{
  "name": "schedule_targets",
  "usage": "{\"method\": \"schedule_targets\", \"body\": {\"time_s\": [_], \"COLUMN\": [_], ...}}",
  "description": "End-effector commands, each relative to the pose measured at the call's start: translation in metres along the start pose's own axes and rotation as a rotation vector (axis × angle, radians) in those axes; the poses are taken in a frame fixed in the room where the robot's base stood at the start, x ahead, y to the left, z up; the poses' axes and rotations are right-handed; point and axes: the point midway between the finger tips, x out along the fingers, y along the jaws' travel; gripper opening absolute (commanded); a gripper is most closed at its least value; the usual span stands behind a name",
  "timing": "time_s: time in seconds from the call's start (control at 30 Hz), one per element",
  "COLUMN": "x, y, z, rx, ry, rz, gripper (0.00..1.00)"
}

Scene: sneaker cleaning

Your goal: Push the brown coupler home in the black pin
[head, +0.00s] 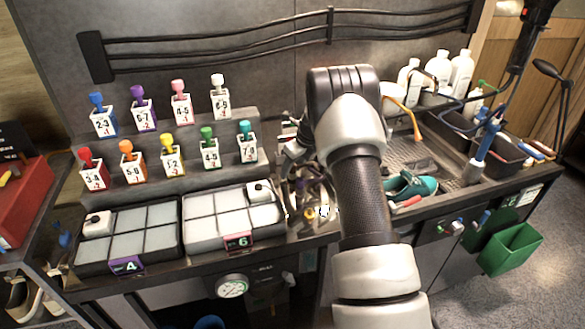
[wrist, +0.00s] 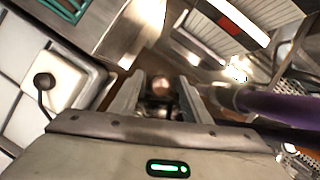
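My gripper (wrist: 160,82) shows in the wrist view, with its two grey fingers apart. A small rounded brown piece (wrist: 161,88), which looks like the coupler, sits between or just beyond the fingertips. Dark and metallic parts lie close below it between the fingers. I cannot tell whether the fingers touch the brown piece. I cannot make out the black pin or whether the coupler is seated on it. In the head view my arm hides most of the work spot, and the gripper is hard to separate from the clutter there.
A thick purple bar (wrist: 275,106) is close to the right finger. At left is a white block with a black knob (wrist: 45,81) in a tray of compartments (head: 190,246). Numbered holders stand on a rack (head: 250,118) behind. A teal shoe (head: 412,186) lies right of my arm.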

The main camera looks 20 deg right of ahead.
Motion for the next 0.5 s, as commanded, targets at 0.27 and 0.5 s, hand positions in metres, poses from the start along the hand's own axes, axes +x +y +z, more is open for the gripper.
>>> {"method": "schedule_targets", "body": {"time_s": [0.27,0.5], "x": [-0.010,-0.059], "y": [0.000,-0.001], "z": [0.000,0.001], "rx": [0.000,0.000], "ry": [-0.001,-0.003], "rz": [-0.001,-0.003], "gripper": [0.43,0.43]}}
